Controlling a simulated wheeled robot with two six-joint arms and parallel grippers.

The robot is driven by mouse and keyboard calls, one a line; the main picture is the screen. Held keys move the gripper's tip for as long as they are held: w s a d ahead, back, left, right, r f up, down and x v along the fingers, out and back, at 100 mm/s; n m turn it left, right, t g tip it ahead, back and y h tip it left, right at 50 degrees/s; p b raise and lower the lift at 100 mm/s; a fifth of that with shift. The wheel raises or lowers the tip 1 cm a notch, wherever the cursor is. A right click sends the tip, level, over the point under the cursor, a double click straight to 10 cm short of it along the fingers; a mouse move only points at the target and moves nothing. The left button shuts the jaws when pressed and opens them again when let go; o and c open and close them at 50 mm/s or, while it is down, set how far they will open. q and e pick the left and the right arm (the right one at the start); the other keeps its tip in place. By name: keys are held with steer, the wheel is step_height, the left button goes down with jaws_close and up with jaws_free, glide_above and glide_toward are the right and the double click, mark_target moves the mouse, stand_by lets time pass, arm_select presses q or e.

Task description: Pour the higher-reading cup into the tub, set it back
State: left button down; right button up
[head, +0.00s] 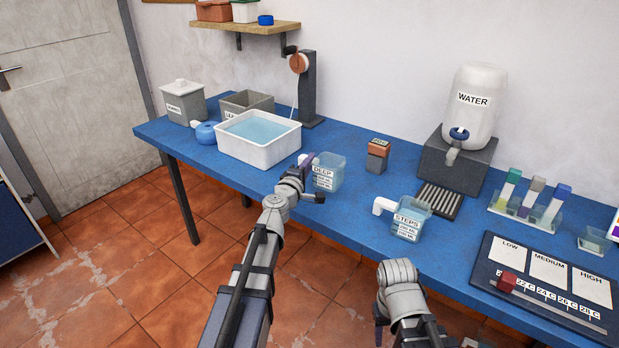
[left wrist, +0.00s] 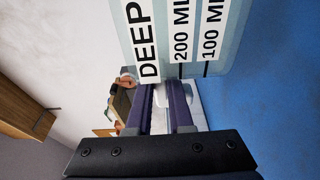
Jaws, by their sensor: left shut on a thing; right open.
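The DEEP cup (head: 328,172), clear with printed level labels, is upright at the front middle of the table; its label fills the top of the left wrist view (left wrist: 188,30). My left gripper (head: 306,161) is shut on its white handle (left wrist: 160,115). I cannot tell if the cup touches the table. The STEPS cup (head: 409,224) stands to its right near the front edge, its white handle pointing left. The white tub (head: 262,153) holds bluish water at the left. My right gripper (head: 382,312) is open and empty in front of the table, its fingers mostly hidden.
A grey bin (head: 247,101) and a blue round object (head: 205,133) stand close to the tub. A small brown block (head: 378,155) stands behind the cups. The water dispenser (head: 470,115), tube rack (head: 528,208) and temperature board (head: 545,280) fill the right.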

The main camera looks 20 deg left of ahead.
arm_select(q)
steer(key=shift+f+b, duration=1.1)
steer(key=shift+f, duration=0.5)
steer(key=shift+f, duration=0.15)
steer(key=shift+f, duration=0.15)
steer(key=c, duration=0.8)
jaws_free()
steer(key=s, duration=0.8)
steer(key=shift+a+b, duration=0.3)
steer(key=shift+b, duration=0.05)
steer(key=shift+w, duration=0.1)
steer(key=shift+f, duration=0.1)
